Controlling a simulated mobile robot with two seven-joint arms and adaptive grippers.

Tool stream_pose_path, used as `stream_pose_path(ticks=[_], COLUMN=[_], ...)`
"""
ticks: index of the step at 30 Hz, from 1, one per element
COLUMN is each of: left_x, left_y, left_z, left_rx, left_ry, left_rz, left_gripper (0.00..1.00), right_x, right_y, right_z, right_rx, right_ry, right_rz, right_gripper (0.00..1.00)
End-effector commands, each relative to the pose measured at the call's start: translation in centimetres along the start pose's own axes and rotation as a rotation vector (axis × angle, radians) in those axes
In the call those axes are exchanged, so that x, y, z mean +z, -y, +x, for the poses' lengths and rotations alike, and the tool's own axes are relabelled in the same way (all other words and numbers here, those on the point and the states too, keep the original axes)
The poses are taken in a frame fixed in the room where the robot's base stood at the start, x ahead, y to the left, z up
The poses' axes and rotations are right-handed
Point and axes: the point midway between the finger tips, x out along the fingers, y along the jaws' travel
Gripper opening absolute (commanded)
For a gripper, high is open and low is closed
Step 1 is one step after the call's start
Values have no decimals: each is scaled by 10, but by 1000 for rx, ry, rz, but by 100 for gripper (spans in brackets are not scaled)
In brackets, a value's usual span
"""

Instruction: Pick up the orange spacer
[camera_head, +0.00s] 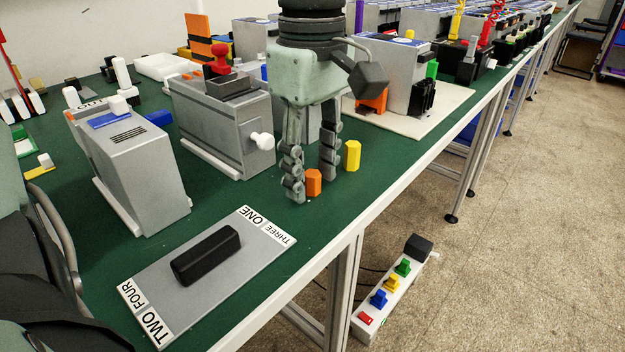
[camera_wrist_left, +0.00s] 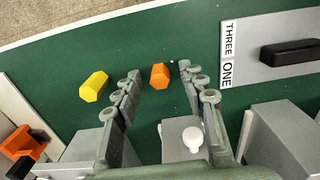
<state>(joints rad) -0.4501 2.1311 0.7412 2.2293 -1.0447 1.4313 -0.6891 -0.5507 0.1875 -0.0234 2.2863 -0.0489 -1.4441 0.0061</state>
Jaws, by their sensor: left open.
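The orange spacer (camera_head: 314,183) is a small six-sided piece standing on the green table top. My left gripper (camera_head: 311,188) points down over it, with its two fingers apart. In the head view the spacer shows between the fingertips, close to the left-hand finger. In the left wrist view the spacer (camera_wrist_left: 159,76) lies between the open fingertips (camera_wrist_left: 160,72), with a gap on both sides. Nothing is held. My right gripper is in neither view.
A yellow spacer (camera_head: 352,156) stands just right of the fingers. A grey plate (camera_head: 215,270) with a black bar lies at the table's front. Grey boxes (camera_head: 222,125) stand behind and left of the gripper. The table's front edge (camera_head: 385,200) is close by.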

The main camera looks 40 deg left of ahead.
Motion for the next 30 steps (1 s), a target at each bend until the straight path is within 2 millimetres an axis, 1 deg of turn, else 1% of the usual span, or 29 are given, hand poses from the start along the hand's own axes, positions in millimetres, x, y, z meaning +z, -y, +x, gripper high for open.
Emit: stream_pose_path(ticks=[7,8,15,16,17,26,30], left_x=[0,0,0,0,0,0,0], left_y=[0,0,0,0,0,0,-1], left_z=[2,2,2,2,2,2,-2], left_rx=[2,2,2,1,2,2,3], left_ry=[1,1,0,0,0,0,0], left_rz=[-1,-1,-1,-1,-1,-1,0], left_gripper=[41,39,9,5,4,4,4], right_x=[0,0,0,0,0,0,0], right_y=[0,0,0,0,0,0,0], right_z=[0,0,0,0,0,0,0], right_rx=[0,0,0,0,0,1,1], right_ry=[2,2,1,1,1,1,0], right_rz=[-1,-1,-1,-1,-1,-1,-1], right_gripper=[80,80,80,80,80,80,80])
